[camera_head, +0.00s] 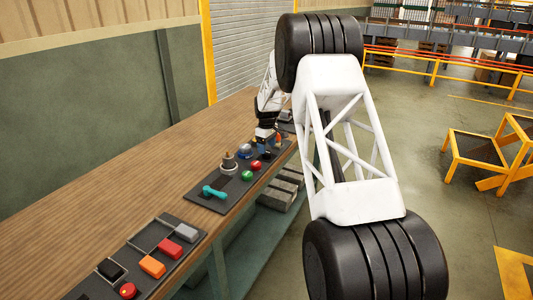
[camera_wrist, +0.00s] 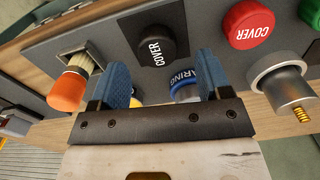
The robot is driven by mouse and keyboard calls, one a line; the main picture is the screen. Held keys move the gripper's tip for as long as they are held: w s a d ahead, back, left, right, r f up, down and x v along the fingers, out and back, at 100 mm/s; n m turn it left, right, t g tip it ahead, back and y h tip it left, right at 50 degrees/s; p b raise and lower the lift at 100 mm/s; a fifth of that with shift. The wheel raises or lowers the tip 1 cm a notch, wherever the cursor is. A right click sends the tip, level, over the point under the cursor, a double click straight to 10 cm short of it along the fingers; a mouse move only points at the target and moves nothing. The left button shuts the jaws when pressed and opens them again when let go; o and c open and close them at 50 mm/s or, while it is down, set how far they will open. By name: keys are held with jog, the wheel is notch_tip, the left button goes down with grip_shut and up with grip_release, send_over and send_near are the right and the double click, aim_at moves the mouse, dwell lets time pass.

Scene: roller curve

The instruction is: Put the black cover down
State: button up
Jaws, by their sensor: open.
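The black cover (camera_wrist: 155,46), with white lettering, sits on a black square of the grey panel (camera_wrist: 95,45) in the wrist view. My gripper (camera_wrist: 163,62) has two blue fingers spread apart, with nothing clamped between them. The cover lies just beyond the fingertips, between their lines, and looks apart from both. In the head view my gripper (camera_head: 266,142) is low over the far end of the bench panel, and I cannot make out the black cover there.
A blue bearing (camera_wrist: 186,93) shows between the fingers. A red cover (camera_wrist: 249,24), green part (camera_wrist: 312,10) and metal piece with a brass thread (camera_wrist: 283,85) lie right. An orange-handled brush (camera_wrist: 70,88) is left. The wooden bench (camera_head: 130,170) is clear behind the panels.

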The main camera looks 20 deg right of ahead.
notch_tip(320, 180, up, 8)
dwell(0.4)
jog(key=shift+d+r, duration=0.1)
dwell(0.4)
jog(key=s+a+r+m, duration=0.1)
jog(key=s+a+r, duration=0.2)
jog(key=s+r, duration=0.55)
jog(key=s+a+r+m+t, duration=0.1)
jog(key=s+a+r+m, duration=0.15)
jog(key=s, duration=1.05)
jog(key=s+a+r+m, duration=0.1)
jog(key=s+a+r, duration=0.2)
jog(key=s+r, duration=0.55)
jog(key=s+a+f+m, duration=0.1)
jog(key=s+f, duration=0.1)
jog(key=s, duration=1)
jog(key=s+a+f+m+t, duration=0.1)
jog(key=s+a+f, duration=0.1)
jog(key=s, duration=1)
jog(key=s+a+f+m, duration=0.1)
jog(key=s+a+f, duration=0.1)
jog(key=s, duration=1.1)
jog(key=shift+f+m+t, duration=0.3)
jog(key=shift+f+m, duration=0.05)
jog(key=shift+f, duration=0.4)
